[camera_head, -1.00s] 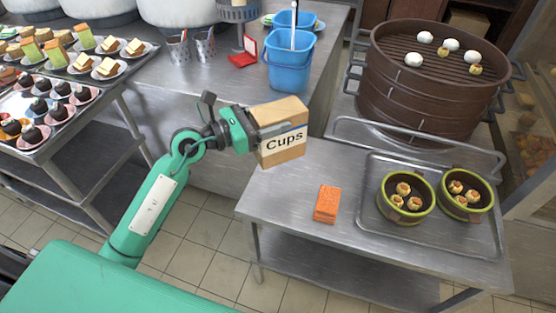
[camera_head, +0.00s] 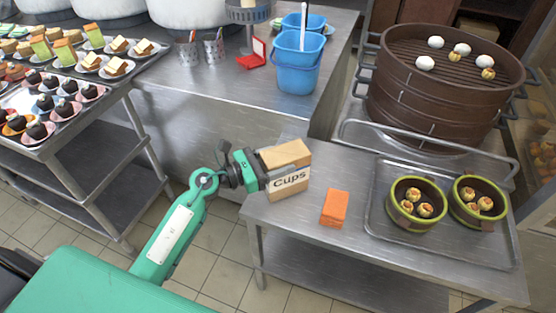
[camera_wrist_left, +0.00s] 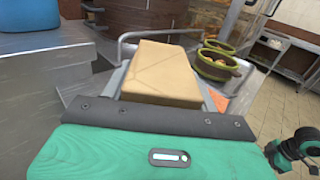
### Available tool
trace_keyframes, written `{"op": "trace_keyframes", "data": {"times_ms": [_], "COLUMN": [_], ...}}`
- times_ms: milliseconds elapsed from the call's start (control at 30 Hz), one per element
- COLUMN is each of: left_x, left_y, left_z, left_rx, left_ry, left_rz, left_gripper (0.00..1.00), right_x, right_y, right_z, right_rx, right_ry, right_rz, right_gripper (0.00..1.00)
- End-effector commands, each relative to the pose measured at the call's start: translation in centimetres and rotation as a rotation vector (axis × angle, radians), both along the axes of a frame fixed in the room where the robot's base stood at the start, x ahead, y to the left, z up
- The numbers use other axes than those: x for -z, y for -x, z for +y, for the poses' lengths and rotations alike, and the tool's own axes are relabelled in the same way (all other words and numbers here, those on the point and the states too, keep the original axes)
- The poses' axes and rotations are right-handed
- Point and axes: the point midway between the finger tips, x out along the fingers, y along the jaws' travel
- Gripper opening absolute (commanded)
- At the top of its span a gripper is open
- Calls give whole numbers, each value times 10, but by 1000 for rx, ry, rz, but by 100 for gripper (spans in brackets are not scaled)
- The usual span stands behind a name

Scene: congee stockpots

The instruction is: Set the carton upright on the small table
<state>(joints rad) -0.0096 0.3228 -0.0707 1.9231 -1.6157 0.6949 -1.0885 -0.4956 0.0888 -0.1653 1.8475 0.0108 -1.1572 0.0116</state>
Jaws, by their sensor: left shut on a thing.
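The carton (camera_head: 290,181), a brown box marked "Cups", is upright at the left end of the small steel table (camera_head: 290,222). My left gripper (camera_head: 264,172) is shut on the carton from its left side. The carton's base is at or just above the tabletop; I cannot tell whether it touches. In the left wrist view the carton's top (camera_wrist_left: 163,72) shows between the fingers. My right gripper is not in the head view.
An orange block (camera_head: 335,207) lies right of the carton. A tray (camera_head: 378,230) with two green-rimmed bowls (camera_head: 415,203) takes up the table's right part. A large brown steamer (camera_head: 440,90) stands behind. Blue buckets (camera_head: 297,70) stand on the back counter.

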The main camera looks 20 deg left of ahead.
Motion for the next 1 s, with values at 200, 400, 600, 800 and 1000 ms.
{"op": "trace_keyframes", "data": {"times_ms": [200, 400, 600, 800, 1000], "left_x": [1, 2, 2, -2, 2], "left_y": [0, 0, 0, 0, 24], "left_z": [0, 0, 0, 0, 25], "left_rx": [0, 0, 0, 0, 0], "left_ry": [0, -1, -1, -1, -6], "left_rz": [-1, -1, -1, -1, 1], "left_gripper": [13, 81, 82, 82, 82], "right_x": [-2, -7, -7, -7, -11], "right_y": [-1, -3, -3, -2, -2], "right_z": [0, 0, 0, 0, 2], "right_rx": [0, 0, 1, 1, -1], "right_ry": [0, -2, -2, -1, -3], "right_rz": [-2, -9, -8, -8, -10], "right_gripper": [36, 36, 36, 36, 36]}}
